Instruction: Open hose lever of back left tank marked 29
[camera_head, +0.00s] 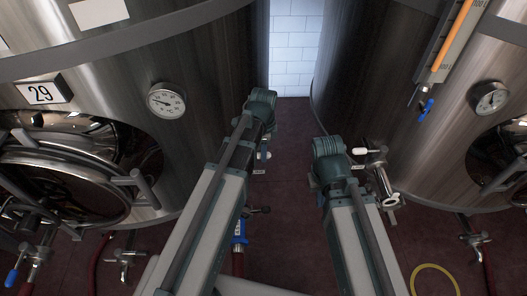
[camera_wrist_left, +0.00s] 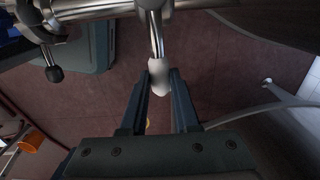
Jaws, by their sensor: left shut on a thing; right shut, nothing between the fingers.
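The tank marked 29 (camera_head: 200,105) is the large steel tank on the left of the head view, with its number plate (camera_head: 40,93) at the far left. In the left wrist view, my left gripper (camera_wrist_left: 160,84) is shut on the white grip of a lever (camera_wrist_left: 158,66). The lever's metal stem runs up to a steel pipe fitting (camera_wrist_left: 110,10). In the head view my left gripper (camera_head: 264,152) is low beside this tank, mostly hidden by its own wrist. My right gripper (camera_head: 316,182) is shut and empty, largely hidden behind its wrist.
A second steel tank (camera_head: 385,100) stands on the right, with a valve with a white-tipped lever (camera_head: 360,151) close to my right wrist. A yellow hose loop (camera_head: 434,270) lies at the lower right. Dark red floor (camera_head: 292,125) separates the tanks.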

